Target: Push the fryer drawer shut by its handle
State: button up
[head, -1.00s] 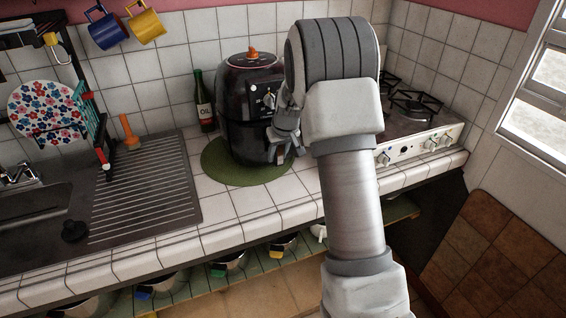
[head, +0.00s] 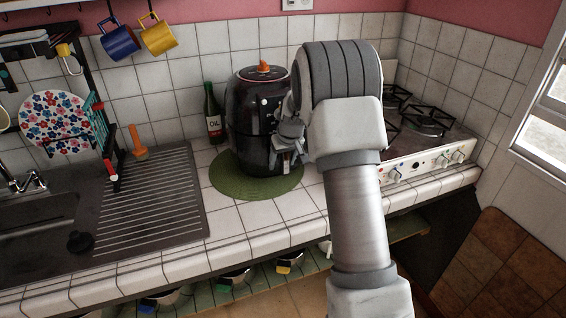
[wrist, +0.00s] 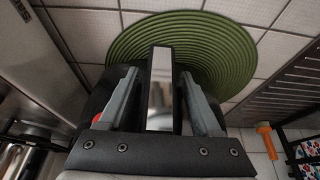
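The black air fryer (head: 245,112) with an orange knob on its lid stands on a round green mat (head: 232,186). Its lower drawer (head: 250,158) faces right, and my gripper and arm cover part of its front; I cannot tell whether a gap remains. My gripper (head: 290,146) is at the drawer's front. In the wrist view, the pale, shiny handle (wrist: 160,88) lies between the two grey fingers of my gripper (wrist: 160,82). The fingers are apart, with a visible gap on each side of the handle. The mat (wrist: 195,28) shows behind it.
An oil bottle (head: 213,115) stands just left of the fryer. A stove (head: 425,150) is to the right, behind my arm. A ribbed sink drainer (head: 150,200) and dish rack (head: 108,140) are at left. Tiled counter (head: 265,215) in front of the mat is clear.

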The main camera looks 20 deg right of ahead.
jog(key=shift+s, duration=0.1)
jog(key=v, duration=1.7)
jog(key=shift+r, duration=0.2)
jog(key=shift+s, duration=0.1)
jog(key=s+a+r, duration=0.3)
jog(key=s+a, duration=0.1)
jog(key=s, duration=0.4)
jog(key=s+a+r, duration=0.3)
jog(key=s, duration=0.4)
jog(key=s+a+f, duration=0.1)
jog(key=s+a, duration=0.1)
jog(key=s, duration=0.6)
jog(key=s+a+f+t, duration=0.1)
jog(key=s+f, duration=0.1)
jog(key=s, duration=0.7)
jog(key=shift+a+f, duration=0.3)
jog(key=shift+a, duration=0.1)
